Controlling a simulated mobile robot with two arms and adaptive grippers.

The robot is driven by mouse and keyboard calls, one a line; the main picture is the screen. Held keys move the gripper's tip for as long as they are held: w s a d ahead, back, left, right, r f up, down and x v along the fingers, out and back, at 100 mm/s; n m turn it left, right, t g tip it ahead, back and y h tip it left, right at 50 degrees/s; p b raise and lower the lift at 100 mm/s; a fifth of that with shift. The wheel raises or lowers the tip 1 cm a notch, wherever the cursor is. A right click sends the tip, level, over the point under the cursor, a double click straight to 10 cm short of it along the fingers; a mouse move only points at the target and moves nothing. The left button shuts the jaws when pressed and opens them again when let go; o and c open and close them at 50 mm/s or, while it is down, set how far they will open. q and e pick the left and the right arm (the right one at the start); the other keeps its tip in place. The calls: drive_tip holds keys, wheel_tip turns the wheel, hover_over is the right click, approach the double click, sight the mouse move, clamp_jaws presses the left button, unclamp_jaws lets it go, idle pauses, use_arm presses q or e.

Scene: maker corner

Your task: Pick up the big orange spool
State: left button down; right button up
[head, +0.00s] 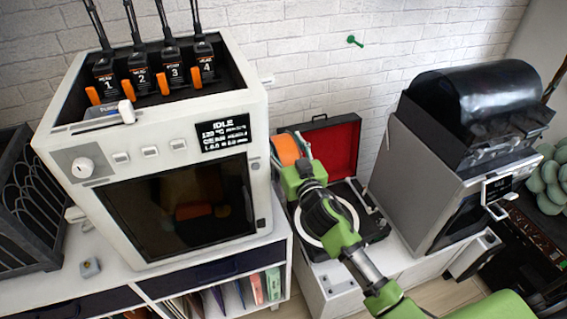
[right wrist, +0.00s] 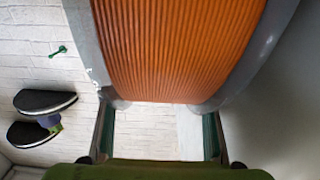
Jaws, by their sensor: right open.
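The big orange spool (head: 287,149) shows in the head view just past the end of my right arm, partly hidden by my green right gripper (head: 297,172). In the right wrist view the spool (right wrist: 178,45) fills the upper middle, with ribbed orange windings between two grey flanges. My right gripper (right wrist: 160,118) is open there, one finger on each side below the spool. The lower edge of the spool is close to the fingertips; I cannot tell whether they touch it. My left gripper is in neither view.
A white printer (head: 180,250) with a dark window stands left of the spool. An open black case with a red lid lining (head: 335,147) lies behind my right arm on a white cabinet (head: 335,300). A grey machine with a black hood (head: 412,165) stands to the right.

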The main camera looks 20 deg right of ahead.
drive_tip(key=shift+w, duration=0.35)
drive_tip(key=shift+s, duration=0.1)
drive_tip(key=c, duration=1.1)
drive_tip(key=shift+o, duration=0.2)
drive_tip(key=shift+r, duration=0.3)
drive_tip(key=shift+r, duration=0.15)
